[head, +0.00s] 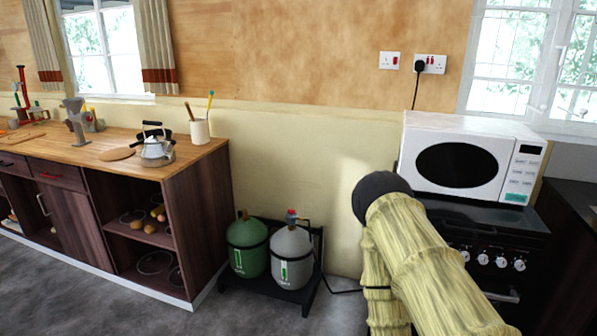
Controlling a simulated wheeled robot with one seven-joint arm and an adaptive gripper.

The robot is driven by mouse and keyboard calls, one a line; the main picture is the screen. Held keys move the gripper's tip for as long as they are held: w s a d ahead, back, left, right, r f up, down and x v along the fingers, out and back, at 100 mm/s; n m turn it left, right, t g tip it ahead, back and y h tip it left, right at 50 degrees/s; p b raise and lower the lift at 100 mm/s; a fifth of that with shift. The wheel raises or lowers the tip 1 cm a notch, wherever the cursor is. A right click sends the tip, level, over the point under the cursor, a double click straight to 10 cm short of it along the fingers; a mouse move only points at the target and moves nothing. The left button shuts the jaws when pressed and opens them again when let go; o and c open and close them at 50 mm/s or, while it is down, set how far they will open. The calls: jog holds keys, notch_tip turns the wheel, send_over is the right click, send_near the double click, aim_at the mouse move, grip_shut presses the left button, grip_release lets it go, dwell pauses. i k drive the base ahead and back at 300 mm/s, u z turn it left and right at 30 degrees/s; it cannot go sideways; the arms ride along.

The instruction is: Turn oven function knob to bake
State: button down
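The black oven (519,236) stands at the right under the white microwave. A row of several silvery knobs (501,262) runs along its front panel. The knob markings are too small to read, so I cannot tell which knob sets the function or where it points. A handle (503,296) shows below the knobs. My arm, in a straw-coloured cover with a black joint, stands in front of the oven's left part and hides it. My gripper is not in view.
The microwave (468,161) sits on the oven top. Green (247,246) and grey (291,255) gas cylinders stand in a black floor rack left of my arm. A wooden counter (100,150) with a kettle (156,148) is at the left. The grey floor in front is clear.

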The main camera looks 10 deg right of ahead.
aim_at(483, 259)
jog(key=z, duration=1.4)
jog(key=i, duration=0.95)
jog(key=z, duration=0.1)
